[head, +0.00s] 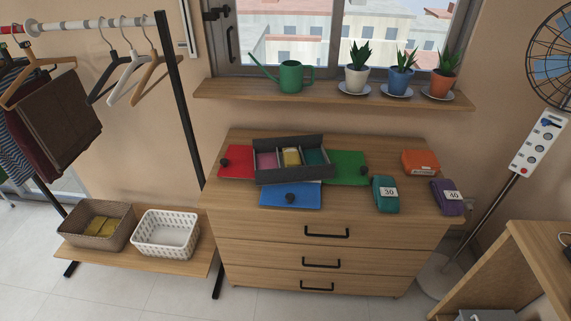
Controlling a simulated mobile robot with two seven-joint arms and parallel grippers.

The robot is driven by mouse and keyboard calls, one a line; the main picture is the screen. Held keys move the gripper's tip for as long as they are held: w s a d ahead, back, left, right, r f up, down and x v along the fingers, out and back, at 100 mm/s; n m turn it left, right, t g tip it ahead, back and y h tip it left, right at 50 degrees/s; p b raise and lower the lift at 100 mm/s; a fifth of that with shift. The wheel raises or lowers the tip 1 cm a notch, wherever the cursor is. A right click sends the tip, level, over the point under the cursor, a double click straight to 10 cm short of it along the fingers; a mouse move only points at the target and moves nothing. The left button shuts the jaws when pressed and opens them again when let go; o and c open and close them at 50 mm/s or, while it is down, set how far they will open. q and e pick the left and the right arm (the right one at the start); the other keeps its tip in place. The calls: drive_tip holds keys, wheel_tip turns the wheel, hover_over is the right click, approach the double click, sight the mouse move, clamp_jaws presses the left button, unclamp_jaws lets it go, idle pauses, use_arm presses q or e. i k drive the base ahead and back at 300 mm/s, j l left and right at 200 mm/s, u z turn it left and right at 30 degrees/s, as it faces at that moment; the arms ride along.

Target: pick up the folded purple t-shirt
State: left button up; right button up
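The folded purple t-shirt (442,201) lies at the right front corner of the wooden dresser (247,222) top. It is a compact rounded bundle with a white label reading 40. A teal folded bundle (384,204) labelled 30 lies to its left, with a gap between them. An orange folded bundle (421,162) lies behind it. Neither of my grippers shows in the head view.
A dark divided box (290,175) stands on the dresser among red (238,169), blue (290,201) and green (348,174) flat pieces. A sill (330,94) with pots is above. A fan stand (493,207) and desk (537,237) are right, a clothes rack (180,100) left.

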sight(448, 200)
drive_tip(key=z, duration=1.85)
drive_tip(key=i+j, duration=0.3)
drive_tip(key=i, duration=0.15)
drive_tip(key=i+j, duration=0.25)
drive_tip(key=i, duration=0.2)
